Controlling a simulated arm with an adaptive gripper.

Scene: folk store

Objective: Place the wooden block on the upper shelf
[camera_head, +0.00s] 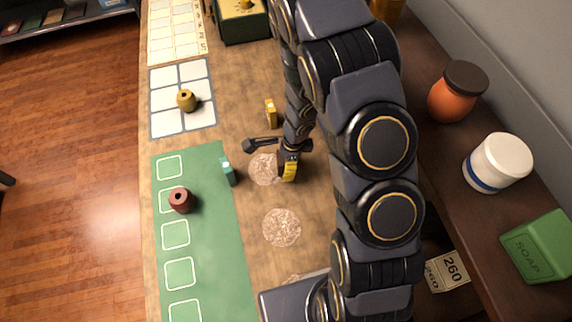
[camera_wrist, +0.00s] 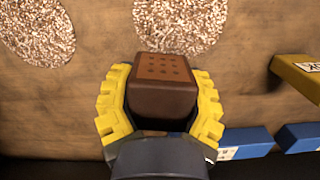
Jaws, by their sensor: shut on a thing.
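A dark brown wooden block (camera_wrist: 164,75) with rows of small dots on its face sits between the yellow fingers of my gripper (camera_wrist: 161,95) in the wrist view. The fingers press on its left and right sides. In the head view my gripper (camera_head: 288,172) is low over the counter, beside a round speckled patch; the block cannot be made out there. A dark brown shelf (camera_head: 447,148) runs along the wall at right, on the far side of my arm. I take it for the upper shelf.
The shelf holds an orange jar (camera_head: 452,97), a white jar (camera_head: 498,163) and a green soap box (camera_head: 541,246). A 260 card (camera_head: 448,270) shows lower down. A teal block (camera_head: 227,171), a yellow block (camera_head: 270,113) and two spools stand on the counter (camera_head: 235,130). My arm hides part of it.

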